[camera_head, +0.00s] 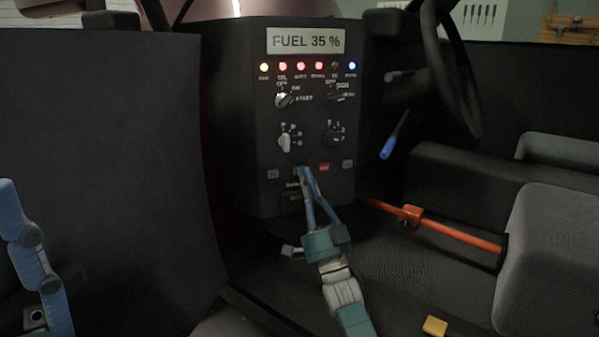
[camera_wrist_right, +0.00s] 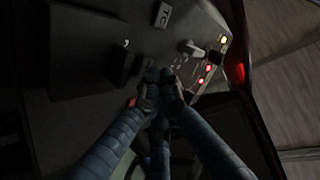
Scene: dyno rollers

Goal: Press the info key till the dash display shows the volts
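The dash display (camera_head: 305,40) at the top of the black panel (camera_head: 235,120) reads "FUEL 35 %". A row of small keys runs low on the panel: a grey key (camera_head: 272,174), a red key (camera_head: 324,167) and another grey key (camera_head: 347,165). Their labels are too small to read. My right gripper (camera_head: 302,171) has its fingertips together at this row, between the left grey key and the red key, covering that spot. In the right wrist view the fingertips (camera_wrist_right: 160,82) meet at the panel; contact is unclear. Part of my left gripper (camera_head: 35,258) shows at the left edge.
Knobs (camera_head: 285,141) and a row of lit lamps (camera_head: 300,66) sit above the keys. A steering wheel (camera_head: 440,70) and blue-tipped lever (camera_head: 393,142) are to the right. An orange bar (camera_head: 450,232) crosses beside a grey seat (camera_head: 555,250). A yellow block (camera_head: 435,326) lies in front.

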